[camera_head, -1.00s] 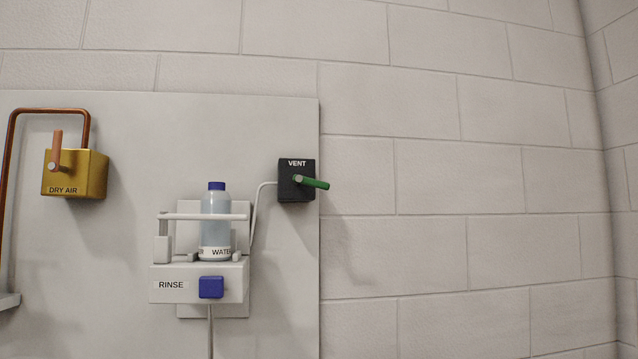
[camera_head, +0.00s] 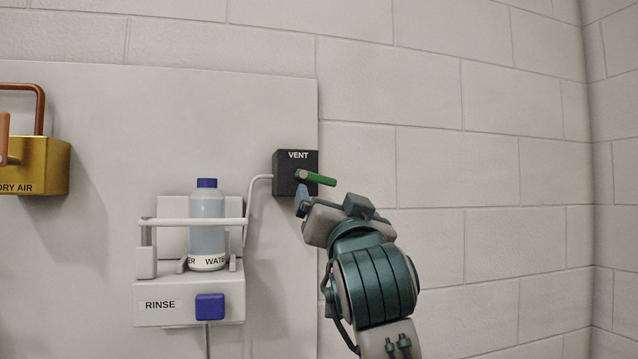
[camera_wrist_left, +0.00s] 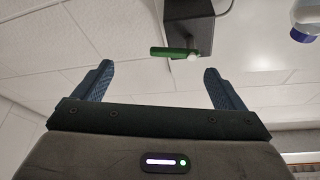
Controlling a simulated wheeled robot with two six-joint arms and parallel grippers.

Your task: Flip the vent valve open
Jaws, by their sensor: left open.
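The vent valve is a black box (camera_head: 284,184) labelled VENT at the right edge of the wall panel. Its green lever (camera_head: 320,179) points right, nearly level and tipped slightly down. My left gripper (camera_head: 302,196) is just below the lever, with a blue fingertip showing against the box's lower part. In the left wrist view my left gripper (camera_wrist_left: 158,68) has its two blue fingers spread wide and empty. The green lever (camera_wrist_left: 170,53) lies beyond the gap between the fingertips, apart from both, and the black box (camera_wrist_left: 196,22) is behind it. My right gripper is in neither view.
A rinse holder (camera_head: 225,308) with a water bottle (camera_head: 207,222) stands left of the valve, and a thin tube (camera_head: 248,205) runs up to the valve. A yellow DRY AIR box (camera_head: 45,168) is far left. The brick wall (camera_head: 500,180) on the right is clear.

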